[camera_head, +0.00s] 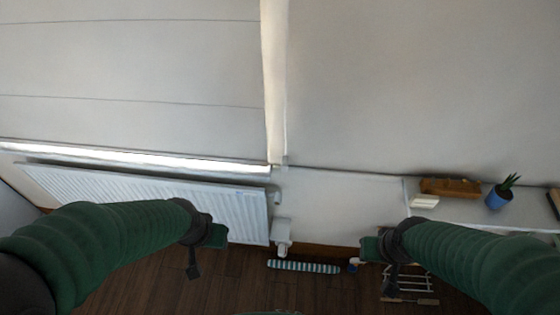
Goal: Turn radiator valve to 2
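The white radiator (150,198) hangs low on the wall at left, partly behind my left arm. A white valve (282,232) stands just past the radiator's right end, near the floor. Its numbers are too small to read, so I cannot tell its setting. My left gripper (204,252) hangs in front of the radiator, left of the valve and apart from it in the picture. My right gripper (382,262) is to the right of the valve, also apart from it. I see nothing held in either gripper. Their finger gaps are not clear.
A striped teal-and-white item (303,267) lies on the dark wood floor (255,290) below the valve. A small rack (408,283) is beside my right gripper. A shelf at right bears a wooden box (450,188) and a blue plant pot (497,199).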

